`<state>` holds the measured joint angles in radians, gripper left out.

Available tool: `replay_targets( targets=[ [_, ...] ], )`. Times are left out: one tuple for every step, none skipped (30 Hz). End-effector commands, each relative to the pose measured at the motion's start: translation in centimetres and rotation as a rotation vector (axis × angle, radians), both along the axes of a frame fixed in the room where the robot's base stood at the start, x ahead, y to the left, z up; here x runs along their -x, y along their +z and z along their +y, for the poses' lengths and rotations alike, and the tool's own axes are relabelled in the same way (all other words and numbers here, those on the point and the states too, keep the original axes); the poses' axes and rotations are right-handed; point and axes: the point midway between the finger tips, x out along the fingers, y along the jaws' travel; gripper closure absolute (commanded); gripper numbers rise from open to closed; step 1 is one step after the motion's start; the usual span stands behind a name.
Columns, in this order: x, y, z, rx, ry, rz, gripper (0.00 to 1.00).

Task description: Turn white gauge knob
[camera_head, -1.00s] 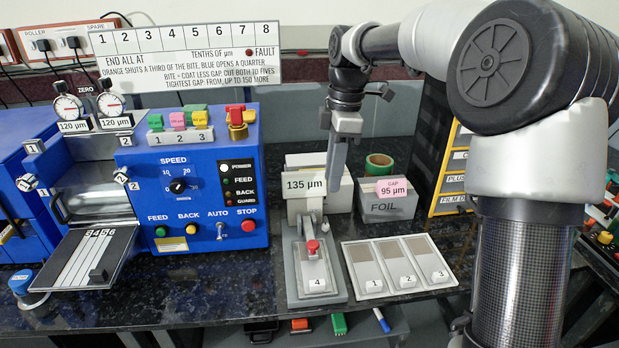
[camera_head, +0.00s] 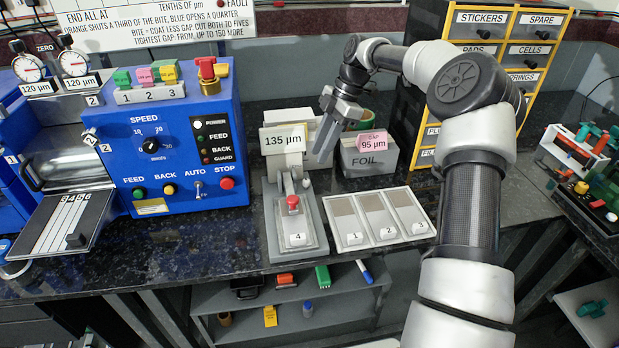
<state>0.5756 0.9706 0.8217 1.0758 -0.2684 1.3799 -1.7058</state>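Two round white dial gauges (camera_head: 28,68) and (camera_head: 73,62) stand at the upper left above the rollers, each over a "120 µm" label. A "ZERO" label is behind them. A small white round knob (camera_head: 89,137) is on the left side of the blue machine, next to a "2" tag. I cannot tell for sure which part is the white gauge knob. My gripper (camera_head: 323,137) points down near the "135 µm" display, well to the right of the gauges and the blue machine. Its fingers are seen edge-on, so their opening is unclear.
The blue machine (camera_head: 190,135) with buttons and switches stands between the gauges and my gripper. The 135 µm gauge stand (camera_head: 280,243), a numbered tray (camera_head: 340,225) and a FOIL box (camera_head: 368,160) are below and beside my gripper. Drawers (camera_head: 480,50) stand behind my arm.

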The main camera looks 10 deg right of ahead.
Motion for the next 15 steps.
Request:
replay_targets(
  targets=[
    [0.2,-1.4,0.4,0.000,0.002,0.004,0.75],
    [0.2,-2.0,0.7,0.000,0.001,0.003,0.75],
    [0.3,-2.8,1.0,0.001,0.001,0.003,0.75],
    [0.3,-3.3,1.2,0.001,0.001,0.003,0.75],
    [0.3,-3.8,1.5,0.000,0.001,0.002,0.75],
    [0.4,-4.5,1.8,0.000,0.001,0.003,0.75],
    [0.4,-5.0,2.0,-0.001,0.001,0.002,0.75],
    [0.5,-5.4,2.2,-0.001,0.000,0.001,0.75],
    [0.5,-6.0,2.4,-0.001,0.001,0.002,0.75],
    [0.5,-6.4,2.5,0.000,0.000,0.001,0.75],
    [0.5,-6.7,2.7,0.000,-0.001,0.001,0.75],
    [0.6,-7.0,2.8,0.001,-0.001,0.001,0.75],
    [0.6,-7.2,2.9,0.001,-0.001,0.001,0.75],
    [0.6,-7.4,3.0,0.001,-0.001,0.000,0.75],
    [0.6,-7.6,3.1,0.001,-0.001,-0.001,0.75]
  ],
)
